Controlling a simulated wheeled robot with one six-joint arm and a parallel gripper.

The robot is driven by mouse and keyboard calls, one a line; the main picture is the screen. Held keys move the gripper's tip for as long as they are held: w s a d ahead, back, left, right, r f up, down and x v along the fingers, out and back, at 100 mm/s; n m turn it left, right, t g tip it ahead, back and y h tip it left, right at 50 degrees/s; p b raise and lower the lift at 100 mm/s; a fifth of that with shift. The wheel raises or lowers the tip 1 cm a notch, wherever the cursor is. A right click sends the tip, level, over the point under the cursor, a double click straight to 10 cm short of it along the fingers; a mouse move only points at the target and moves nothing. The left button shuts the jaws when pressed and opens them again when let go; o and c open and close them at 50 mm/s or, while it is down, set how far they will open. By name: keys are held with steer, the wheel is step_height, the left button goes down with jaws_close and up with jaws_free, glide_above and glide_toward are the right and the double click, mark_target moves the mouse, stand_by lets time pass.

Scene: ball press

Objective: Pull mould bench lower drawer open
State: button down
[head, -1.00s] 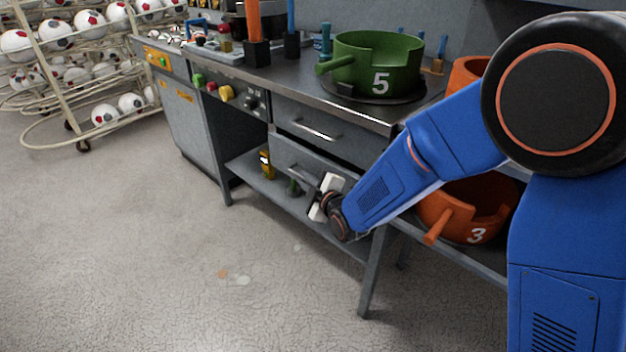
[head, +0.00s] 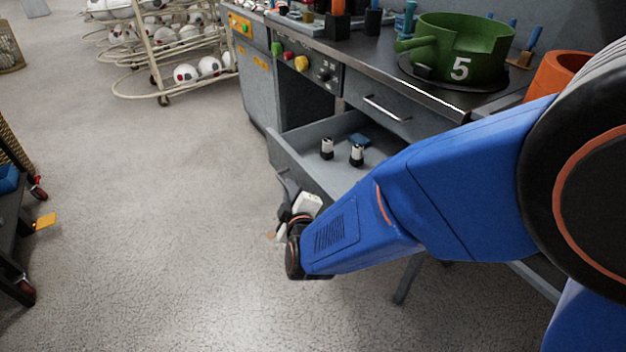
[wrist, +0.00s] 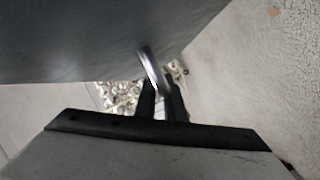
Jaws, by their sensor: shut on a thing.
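The mould bench's lower drawer (head: 292,160) stands well open in the head view, its front panel out over the floor. Inside it are two small white-and-black cylinders (head: 342,151) and a flat blue piece (head: 359,139). My gripper (head: 288,206) is at the drawer's front, with the fingers partly hidden behind my wrist. In the wrist view the two dark fingers (wrist: 162,95) are closed around the curved metal handle (wrist: 150,70). The drawer front (wrist: 100,40) fills the upper left of that view. The upper drawer (head: 385,108) is shut.
A green mould marked 5 (head: 462,50) and an orange mould (head: 556,72) stand on the bench top. A ball rack (head: 170,50) stands at the back left. A dark cart (head: 15,235) is at the left edge. The floor before the drawer is clear.

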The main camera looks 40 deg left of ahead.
steer(key=s+a, duration=0.2)
steer(key=s, duration=0.3)
steer(key=shift+s+a, duration=0.15)
steer(key=shift+s, duration=0.2)
steer(key=c, duration=1.8)
jaws_free()
steer(key=shift+c, duration=0.2)
steer(key=v, duration=1.7)
steer(key=shift+d, duration=0.25)
steer(key=shift+s+f, duration=0.1)
